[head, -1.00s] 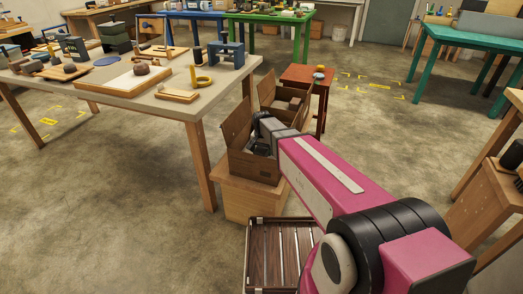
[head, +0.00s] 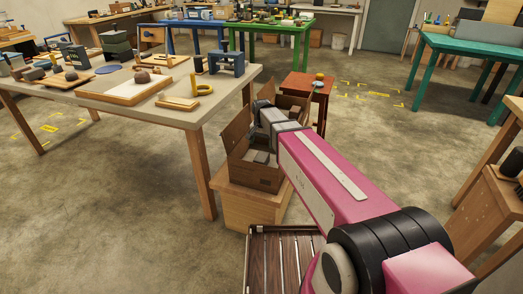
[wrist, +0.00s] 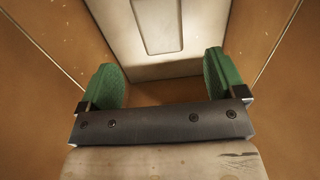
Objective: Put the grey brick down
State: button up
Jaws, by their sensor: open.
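The grey brick (head: 262,157), pale with a recessed panel on its top, lies in the near open cardboard box (head: 256,178). In the wrist view the brick (wrist: 160,28) shows beyond the fingertips, on the brown box floor. My gripper (wrist: 165,78) has two green finger pads standing wide apart with nothing between them.
The box stands on a wooden block (head: 245,203) beside a workbench (head: 190,120) with several tools. A second open box and a red-brown stool (head: 308,84) are behind. Box walls rise on both sides of my gripper.

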jog(key=shift+r, duration=1.25)
